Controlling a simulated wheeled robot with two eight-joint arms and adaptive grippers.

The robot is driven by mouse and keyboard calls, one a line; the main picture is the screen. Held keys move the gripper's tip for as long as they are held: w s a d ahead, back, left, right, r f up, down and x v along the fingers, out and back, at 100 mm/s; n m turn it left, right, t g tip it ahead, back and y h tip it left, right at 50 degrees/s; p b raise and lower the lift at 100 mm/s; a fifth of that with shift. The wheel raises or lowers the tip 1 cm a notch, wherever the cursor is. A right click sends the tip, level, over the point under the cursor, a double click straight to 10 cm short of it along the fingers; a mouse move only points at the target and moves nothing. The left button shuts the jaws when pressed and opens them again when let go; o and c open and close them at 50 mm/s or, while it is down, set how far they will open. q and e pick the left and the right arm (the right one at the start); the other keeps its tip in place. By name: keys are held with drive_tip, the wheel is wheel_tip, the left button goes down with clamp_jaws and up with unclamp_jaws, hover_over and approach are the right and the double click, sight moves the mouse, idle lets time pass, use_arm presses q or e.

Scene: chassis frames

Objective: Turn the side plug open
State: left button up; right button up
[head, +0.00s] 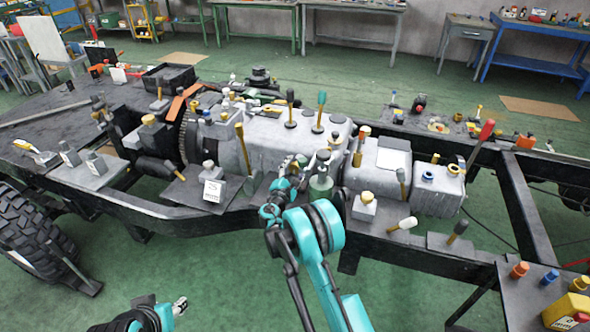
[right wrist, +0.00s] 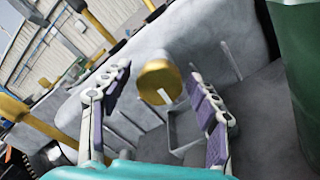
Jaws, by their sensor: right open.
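The side plug (right wrist: 159,82) shows in the right wrist view as a round gold-yellow knob with a pale mark on its face, on the side of a grey metal housing. My right gripper (right wrist: 160,92) is open, with one purple-padded finger on each side of the plug and gaps between; the plug is not gripped. In the head view my right gripper (head: 296,168) is at the near side of the grey housing (head: 275,140); I cannot make out the plug there. My left gripper (head: 180,306) is low at the left, away from the chassis, and its opening is unclear.
Upright levers surround the work spot, including a green-topped one (head: 320,108) and a yellow one (head: 242,145). A white-labelled block (head: 213,189) sits left of my right gripper. The dark chassis rail (head: 420,245) runs in front.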

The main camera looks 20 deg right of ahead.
drive_tip(key=v, duration=1.2)
